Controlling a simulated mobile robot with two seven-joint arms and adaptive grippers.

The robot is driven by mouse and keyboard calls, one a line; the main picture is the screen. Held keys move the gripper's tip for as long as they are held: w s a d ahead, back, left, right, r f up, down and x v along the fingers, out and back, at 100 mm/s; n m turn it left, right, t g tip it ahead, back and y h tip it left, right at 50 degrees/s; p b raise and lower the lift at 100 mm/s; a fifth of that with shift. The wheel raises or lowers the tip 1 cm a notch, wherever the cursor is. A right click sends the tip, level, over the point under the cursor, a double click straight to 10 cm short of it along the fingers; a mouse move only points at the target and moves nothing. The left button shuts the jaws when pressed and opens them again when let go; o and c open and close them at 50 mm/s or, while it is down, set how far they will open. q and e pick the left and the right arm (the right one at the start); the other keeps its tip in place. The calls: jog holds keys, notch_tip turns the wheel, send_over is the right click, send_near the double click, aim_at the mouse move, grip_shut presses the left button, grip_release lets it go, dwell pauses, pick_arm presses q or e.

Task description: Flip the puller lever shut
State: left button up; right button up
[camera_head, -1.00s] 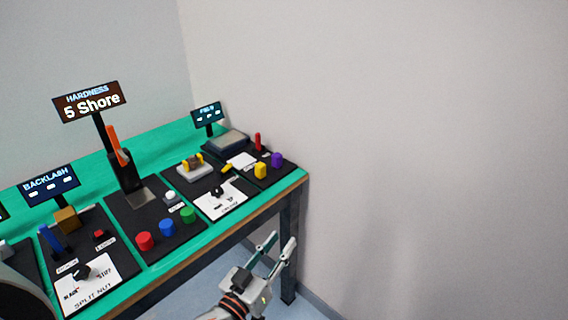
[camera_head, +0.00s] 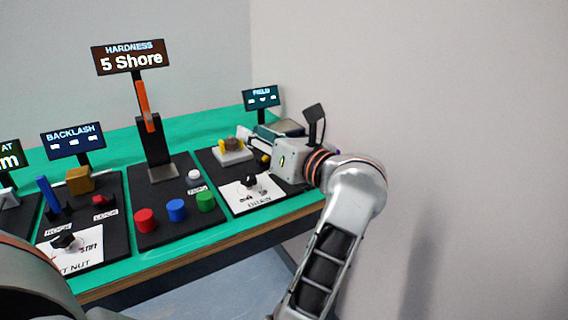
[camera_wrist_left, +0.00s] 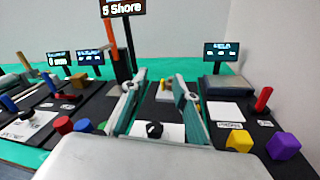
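No readable label names the puller lever, so I cannot tell which lever it is. A red upright lever (camera_wrist_left: 263,98) stands on the far right panel in the left wrist view; my arm hides it in the head view. An orange lever (camera_head: 146,105) stands upright on the hardness post, and a blue lever (camera_head: 48,194) leans on the backlash panel. My left gripper (camera_head: 258,152) is over the right part of the bench. In the left wrist view its fingers (camera_wrist_left: 158,80) are apart and empty, with a black knob beyond and between them. My right gripper is not in view.
Red (camera_head: 145,220), blue (camera_head: 176,210) and green (camera_head: 205,202) buttons line the middle panel's front. Yellow (camera_wrist_left: 239,140) and purple (camera_wrist_left: 283,145) blocks stand near the red lever. A yellow-topped white fixture (camera_head: 233,152) is left of the gripper. A wall bounds the right.

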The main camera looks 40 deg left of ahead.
pick_arm(q)
jog(key=w+d+f+h, duration=0.1)
jog(key=f, duration=0.1)
jog(key=w+d+f+h+b, duration=0.1)
jog(key=w+f, duration=0.1)
jog(key=w+d+f+n+t+h, duration=0.1)
jog(key=h, duration=0.1)
jog(key=shift+w+d+f+b, duration=0.3)
jog(key=shift+d+f+b, duration=0.05)
jog(key=shift+f+b, duration=0.05)
jog(key=shift+w+d+f, duration=0.1)
jog(key=shift+w+d, duration=0.1)
jog(key=shift+h, duration=0.3)
jog(key=b+x, duration=0.1)
jog(key=x, duration=0.5)
jog(key=shift+a+b, duration=0.1)
jog(key=shift+b, duration=0.25)
jog(key=shift+w+a+f, duration=0.1)
jog(key=shift+w+a, duration=0.2)
jog(key=shift+a, duration=0.3)
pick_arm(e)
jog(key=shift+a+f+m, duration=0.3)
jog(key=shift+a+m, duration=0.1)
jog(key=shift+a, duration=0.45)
pick_arm(q)
grip_shut()
